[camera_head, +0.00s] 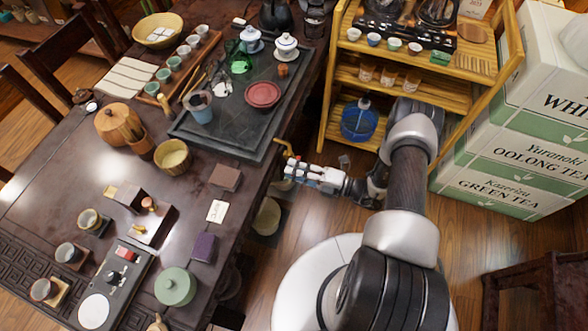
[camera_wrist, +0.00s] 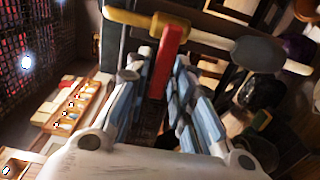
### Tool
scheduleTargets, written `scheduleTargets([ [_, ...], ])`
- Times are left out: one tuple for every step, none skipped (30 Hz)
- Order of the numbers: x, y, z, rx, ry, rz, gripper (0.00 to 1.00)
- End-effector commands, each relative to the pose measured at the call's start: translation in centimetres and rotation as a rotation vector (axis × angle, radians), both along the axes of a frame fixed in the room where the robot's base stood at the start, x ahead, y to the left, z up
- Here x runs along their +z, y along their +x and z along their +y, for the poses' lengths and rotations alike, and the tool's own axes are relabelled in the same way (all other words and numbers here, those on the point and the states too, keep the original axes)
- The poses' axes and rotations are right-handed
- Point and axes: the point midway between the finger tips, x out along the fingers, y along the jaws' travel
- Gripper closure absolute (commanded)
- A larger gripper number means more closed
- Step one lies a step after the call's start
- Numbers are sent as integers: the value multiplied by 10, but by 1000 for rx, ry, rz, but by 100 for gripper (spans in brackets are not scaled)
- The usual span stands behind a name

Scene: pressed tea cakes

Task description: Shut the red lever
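The red lever (camera_wrist: 165,62) shows in the wrist view, running from a brass-coloured pipe (camera_wrist: 130,18) toward the camera. In the head view, the brass pipe (camera_head: 283,148) sticks out from the table's right edge, and my gripper largely hides the lever. My gripper (camera_head: 290,172) is just below the pipe there. In the wrist view my gripper (camera_wrist: 163,72) has its fingers apart, one on each side of the lever. Gaps seem to show beside the lever; whether a finger touches it I cannot tell.
The dark tea table (camera_head: 80,155) with its slate tray (camera_head: 225,135) fills the left. A bamboo shelf (camera_head: 335,70) stands behind my arm, and tea boxes (camera_head: 520,150) are at the right. A pale bucket (camera_head: 267,217) is on the floor beside the table.

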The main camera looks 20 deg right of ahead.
Motion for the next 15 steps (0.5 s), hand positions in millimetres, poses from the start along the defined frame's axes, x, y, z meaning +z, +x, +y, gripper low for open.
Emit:
scheduleTargets([
  [0, -3, -7, -4, 0, 0, 78],
  [0, -6, -11, -6, 0, 0, 78],
  [0, -10, -17, -6, 0, 0, 78],
  [0, -14, -22, -7, -1, -1, 78],
  [0, -18, -27, -8, 0, -1, 78],
  [0, -23, -35, -8, 0, -1, 78],
  [0, -27, -40, -8, 0, -1, 78],
  [0, -31, -46, -8, -1, -2, 78],
  [0, -36, -53, -8, -2, -3, 78],
  [0, -40, -58, -8, -2, -3, 78],
  [0, -43, -62, -7, -2, -2, 78],
  [0, -48, -68, -7, -1, -2, 78],
  [0, -51, -72, -6, -1, -2, 78],
  [0, -54, -76, -6, -2, -1, 78],
  [0, -57, -80, -4, -2, -1, 78],
])
